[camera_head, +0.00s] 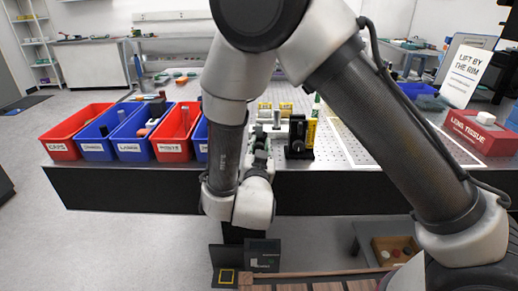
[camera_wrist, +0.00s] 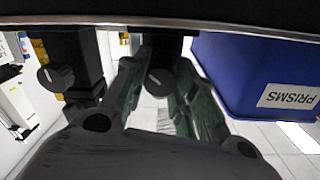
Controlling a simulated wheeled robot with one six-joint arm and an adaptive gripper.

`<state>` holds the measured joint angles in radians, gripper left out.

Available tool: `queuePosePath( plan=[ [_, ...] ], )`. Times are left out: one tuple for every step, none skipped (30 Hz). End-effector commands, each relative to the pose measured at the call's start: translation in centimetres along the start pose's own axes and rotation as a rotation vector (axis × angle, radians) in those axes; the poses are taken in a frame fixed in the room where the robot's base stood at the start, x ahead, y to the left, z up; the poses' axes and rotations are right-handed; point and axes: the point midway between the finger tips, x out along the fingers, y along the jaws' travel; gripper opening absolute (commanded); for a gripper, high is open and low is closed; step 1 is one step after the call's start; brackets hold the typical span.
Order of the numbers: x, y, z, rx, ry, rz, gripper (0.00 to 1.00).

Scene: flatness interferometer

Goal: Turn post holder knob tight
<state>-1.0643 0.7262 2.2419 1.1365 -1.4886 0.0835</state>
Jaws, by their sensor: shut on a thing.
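A black post holder (camera_wrist: 165,44) hangs in the middle of the upside-down wrist view. Its round dark knob (camera_wrist: 158,82), with a light line on its face, sits between my gripper's two fingers. My gripper (camera_wrist: 160,92) is shut on this knob, one finger on each side. In the head view my gripper (camera_head: 262,148) is at the table's front edge, where my arm partly hides it and the knob cannot be made out.
A second black holder (camera_head: 300,135) with yellow stands close to the right; its own knob (camera_wrist: 58,77) shows in the wrist view. A blue PRISMS bin (camera_wrist: 260,70) is close on the other side. Red and blue bins (camera_head: 76,130) line the table's left.

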Motion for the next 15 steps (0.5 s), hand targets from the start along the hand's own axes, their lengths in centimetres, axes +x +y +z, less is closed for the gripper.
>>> queuePosePath(
  plan=[
    [-0.02,0.03,0.01,-0.001,-0.001,0.001,0.03],
    [-0.02,0.03,0.02,-0.001,-0.001,0.001,0.03],
    [-0.02,0.03,0.02,-0.001,-0.001,0.001,0.31],
    [-0.03,0.03,0.02,-0.001,-0.001,0.001,0.36],
    [-0.02,0.03,0.02,-0.001,-0.001,0.001,0.41],
    [-0.02,0.02,0.01,-0.002,-0.001,0.001,0.49],
    [-0.02,0.02,0.01,-0.002,-0.001,0.000,0.50],
    [-0.02,0.02,0.01,-0.002,-0.001,0.000,0.50],
    [-0.02,0.02,0.01,-0.002,-0.001,0.000,0.50],
    [-0.02,0.01,0.01,-0.002,0.000,0.000,0.50],
    [-0.02,0.01,0.01,-0.002,0.000,0.000,0.50],
    [-0.01,0.01,0.01,-0.002,0.000,0.000,0.50],
    [-0.01,0.01,0.01,-0.002,0.000,0.000,0.50],
    [-0.01,0.01,0.01,-0.002,0.000,0.000,0.50],
    [-0.05,0.00,0.01,-0.002,0.000,0.000,0.50]
  ],
)
